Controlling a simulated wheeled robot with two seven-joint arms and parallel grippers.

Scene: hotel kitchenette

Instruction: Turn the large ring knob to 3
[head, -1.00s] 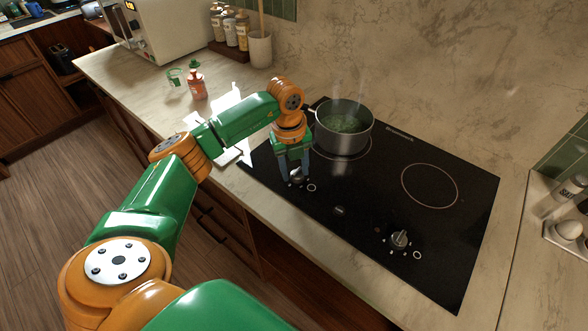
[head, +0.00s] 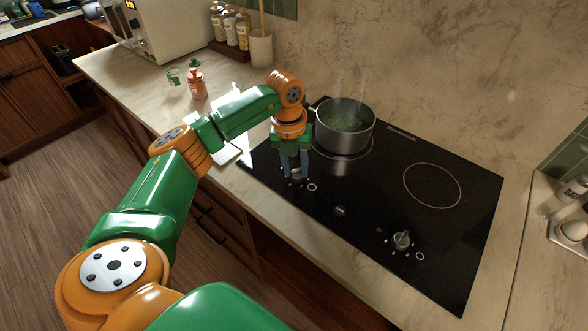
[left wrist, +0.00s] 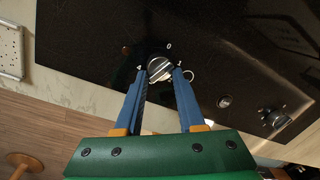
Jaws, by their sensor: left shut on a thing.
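The left knob (left wrist: 160,69) on the black cooktop (head: 365,200) has a silver grip bar and a ring mark beside it. The marks 0, 1 and 4 show around it in the left wrist view; 3 is hidden or unreadable. The bar lies at a slant, and I cannot tell exactly which mark it points to. My left gripper (head: 296,174) is shut on this knob, with one blue finger on each side; the fingers also show in the left wrist view (left wrist: 164,73). The second knob (head: 402,240) stands free at the right. My right gripper is not in view.
A steaming pot (head: 345,130) with green contents stands on the cooktop close behind my left gripper. An empty burner ring (head: 432,187) is at the right. A small round button (head: 340,211) sits between the knobs.

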